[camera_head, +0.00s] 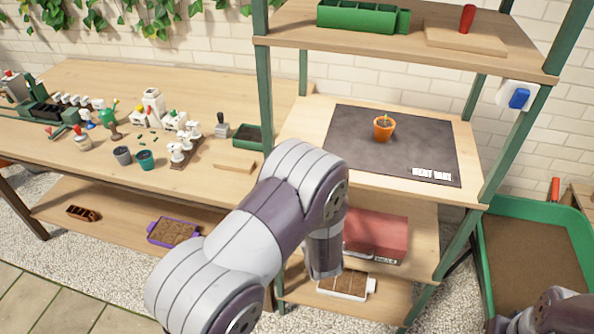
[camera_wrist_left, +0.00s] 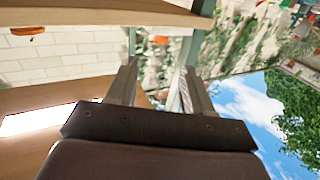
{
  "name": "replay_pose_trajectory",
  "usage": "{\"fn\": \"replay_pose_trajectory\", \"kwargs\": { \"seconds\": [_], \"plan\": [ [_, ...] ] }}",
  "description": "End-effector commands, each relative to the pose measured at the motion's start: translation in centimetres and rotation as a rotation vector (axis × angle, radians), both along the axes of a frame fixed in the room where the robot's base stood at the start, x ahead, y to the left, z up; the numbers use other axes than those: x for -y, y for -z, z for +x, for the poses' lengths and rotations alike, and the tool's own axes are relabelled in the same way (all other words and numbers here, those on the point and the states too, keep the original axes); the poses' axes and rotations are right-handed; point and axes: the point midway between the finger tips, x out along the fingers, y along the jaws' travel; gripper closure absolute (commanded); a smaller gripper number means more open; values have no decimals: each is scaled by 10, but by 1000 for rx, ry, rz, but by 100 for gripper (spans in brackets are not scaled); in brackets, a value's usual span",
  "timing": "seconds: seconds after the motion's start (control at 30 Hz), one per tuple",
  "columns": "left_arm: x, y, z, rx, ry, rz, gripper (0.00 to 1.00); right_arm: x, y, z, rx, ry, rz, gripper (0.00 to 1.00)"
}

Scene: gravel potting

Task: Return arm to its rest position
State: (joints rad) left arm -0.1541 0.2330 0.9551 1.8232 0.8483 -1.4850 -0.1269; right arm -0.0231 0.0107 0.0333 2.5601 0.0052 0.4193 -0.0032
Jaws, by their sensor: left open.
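My left arm (camera_head: 250,235) comes in from the lower left in the head view. It bends at the elbow in front of the shelf unit, and its forearm points down beside the lower shelf. My left gripper (camera_wrist_left: 160,68) shows in the left wrist view with its two fingers apart and nothing between them. The gripper itself cannot be made out in the head view. Part of my right arm (camera_head: 550,314) shows at the bottom right corner; its gripper is out of view.
An orange pot (camera_head: 383,128) with a small plant stands on the dark mat (camera_head: 340,150) on the shelf unit. A red box (camera_head: 376,236) and a white tray (camera_head: 372,285) sit close to the forearm. The workbench (camera_head: 85,85) holds several pots and tools.

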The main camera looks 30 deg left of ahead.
Motion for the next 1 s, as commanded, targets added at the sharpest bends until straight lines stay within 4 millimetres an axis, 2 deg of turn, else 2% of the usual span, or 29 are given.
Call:
{"fn": "replay_pose_trajectory", "kwargs": {
  "seconds": [0.53, 0.57, 0.67, 0.7, 0.73, 0.77, 0.8, 0.87, 0.93, 1.0],
  "plan": [
    [2, 4, -2, -12, 1, -16, 49, 0, 0, 0, 0, 0, 0, 100],
    [3, 10, -1, -32, 8, -37, 49, 0, 0, 0, 0, 0, 0, 100],
    [20, 57, -4, -224, 91, -176, 49, 0, 0, 0, 0, 0, 0, 100],
    [36, 79, -8, -343, 153, -260, 49, 0, 0, 0, 0, 0, 0, 100],
    [51, 91, -13, -441, 206, -325, 49, 0, -1, 0, 0, 0, 0, 100],
    [66, 101, -21, -545, 260, -387, 49, 0, -1, 0, 0, 0, 0, 100],
    [85, 107, -37, -689, 331, -462, 49, 0, -3, 0, 0, 0, 0, 100],
    [108, 106, -70, -905, 422, -544, 49, 0, -4, 0, 0, 0, 0, 100],
    [121, 92, -117, -1141, 497, -590, 49, 0, -7, 0, 0, 0, 0, 100],
    [119, 68, -161, -1338, 540, -589, 49, 0, -9, 0, 0, 0, 0, 100]
  ]
}}
